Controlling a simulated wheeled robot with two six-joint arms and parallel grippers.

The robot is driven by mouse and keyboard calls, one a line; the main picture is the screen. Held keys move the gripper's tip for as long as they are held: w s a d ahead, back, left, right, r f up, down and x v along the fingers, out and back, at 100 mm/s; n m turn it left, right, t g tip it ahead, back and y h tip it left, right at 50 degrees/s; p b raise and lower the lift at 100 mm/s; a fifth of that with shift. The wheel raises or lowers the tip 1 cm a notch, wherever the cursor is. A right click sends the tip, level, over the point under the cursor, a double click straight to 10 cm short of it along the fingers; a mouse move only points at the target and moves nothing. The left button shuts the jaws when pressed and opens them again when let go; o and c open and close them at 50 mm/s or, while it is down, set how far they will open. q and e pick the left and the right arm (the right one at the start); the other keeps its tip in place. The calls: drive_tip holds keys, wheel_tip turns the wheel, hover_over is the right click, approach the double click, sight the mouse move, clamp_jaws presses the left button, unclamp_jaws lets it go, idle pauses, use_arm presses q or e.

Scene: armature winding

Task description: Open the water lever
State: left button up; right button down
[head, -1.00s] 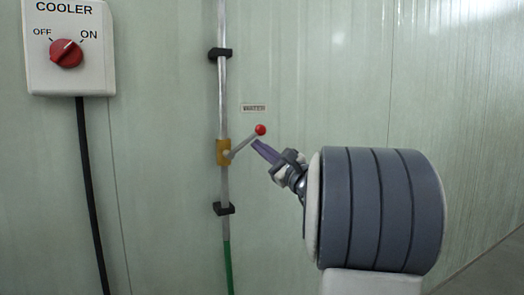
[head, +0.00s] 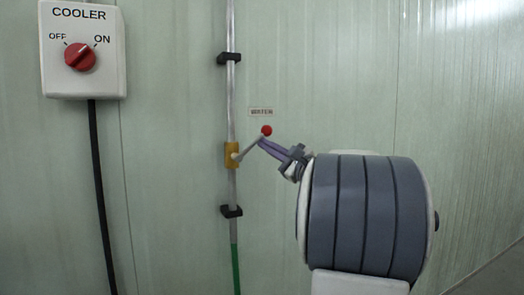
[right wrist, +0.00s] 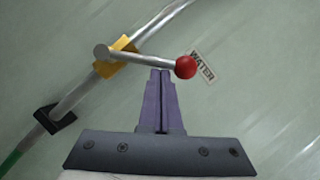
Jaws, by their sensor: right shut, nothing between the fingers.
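The water lever (head: 248,148) is a grey rod with a red ball (head: 267,131) at its end, fixed to a yellow valve body (head: 231,155) on a vertical pipe. The rod slants up to the right from the valve. My right gripper (head: 262,141) is shut and empty, its purple fingertips at the underside of the rod close to the ball. In the right wrist view, the fingertips (right wrist: 160,72) meet the lower edge of the lever (right wrist: 145,60), just left of the red ball (right wrist: 185,67). Whether they touch is hard to tell. My left gripper is not in view.
A small WATER label (head: 261,112) is on the wall above the ball. Black clamps (head: 231,211) hold the pipe, and a green hose (head: 235,268) runs below. A white COOLER box (head: 83,50) with a red knob is at upper left. The wall around the lever is clear.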

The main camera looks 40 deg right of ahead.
sight(264, 128)
drive_tip(key=w+a+r+n+g+y+b, duration=0.1)
drive_tip(key=a+r+n+g+y+b, duration=0.1)
drive_tip(key=n, duration=0.8)
drive_tip(key=shift+a+r+g, duration=0.8)
drive_tip(key=shift+a+r, duration=0.3)
drive_tip(key=shift+r, duration=0.15)
drive_tip(key=shift+w, duration=0.15)
drive_tip(key=d+p, duration=0.1)
drive_tip(key=d, duration=0.2)
drive_tip(key=shift+d, duration=0.4)
drive_tip(key=s+d, duration=0.1)
drive_tip(key=s, duration=0.9)
drive_tip(key=shift+s+d+f+p, duration=0.15)
drive_tip(key=shift+d+f+p, duration=0.1)
drive_tip(key=shift+d+p, duration=0.1)
